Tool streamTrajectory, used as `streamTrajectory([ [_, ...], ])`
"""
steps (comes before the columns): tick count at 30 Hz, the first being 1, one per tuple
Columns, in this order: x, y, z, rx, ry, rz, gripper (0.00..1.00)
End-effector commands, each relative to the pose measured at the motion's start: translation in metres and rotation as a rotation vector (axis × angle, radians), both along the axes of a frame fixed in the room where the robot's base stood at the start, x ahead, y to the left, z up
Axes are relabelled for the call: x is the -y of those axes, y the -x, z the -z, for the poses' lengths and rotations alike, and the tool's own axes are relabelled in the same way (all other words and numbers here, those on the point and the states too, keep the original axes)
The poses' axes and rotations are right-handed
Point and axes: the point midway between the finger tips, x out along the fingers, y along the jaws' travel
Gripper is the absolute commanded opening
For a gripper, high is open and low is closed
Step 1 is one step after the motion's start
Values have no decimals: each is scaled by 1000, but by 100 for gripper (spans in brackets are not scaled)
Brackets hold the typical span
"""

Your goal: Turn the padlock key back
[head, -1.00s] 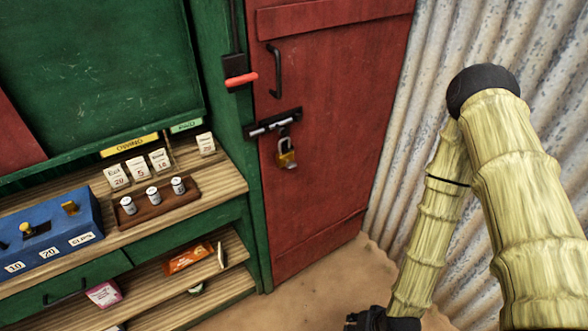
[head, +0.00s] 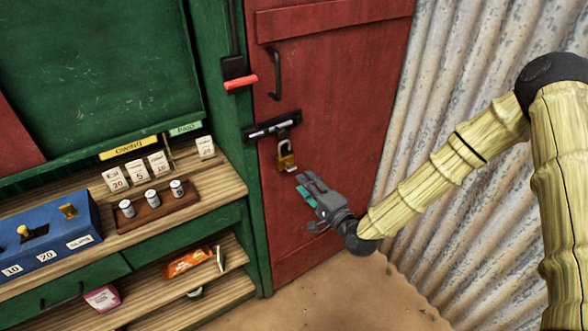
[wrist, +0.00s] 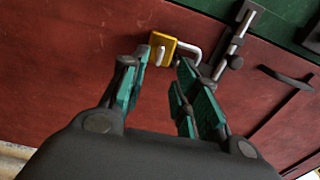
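The brass padlock (head: 286,161) hangs below the bolt (head: 272,125) on the red door. Its grey shackle shows above the body; I cannot tell whether it is closed. A small pale piece at the padlock's lower end looks like the key (head: 294,169). In the wrist view the padlock (wrist: 164,43) is ahead, just beyond the fingertips, with the likely key (wrist: 159,55) on its face. My gripper (head: 303,185) is open and empty, below and slightly right of the padlock, apart from it. In the wrist view its teal-padded fingers (wrist: 164,62) are spread, with the padlock beyond the gap.
A red-handled lever (head: 241,82) and a dark door handle (head: 275,73) are above the bolt. A wooden counter (head: 215,179) with a blue box (head: 45,238) and weights is at left. Corrugated metal (head: 400,180) stands at right. Sandy ground (head: 320,300) is clear below.

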Motion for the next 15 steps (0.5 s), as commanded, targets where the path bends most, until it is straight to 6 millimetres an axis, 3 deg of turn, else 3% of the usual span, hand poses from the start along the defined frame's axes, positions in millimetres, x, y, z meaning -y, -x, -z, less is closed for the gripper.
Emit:
streamTrajectory([
  [9,-31,-39,-2,-1,2,-1,30],
  [15,-42,-53,0,-1,2,-1,30],
])
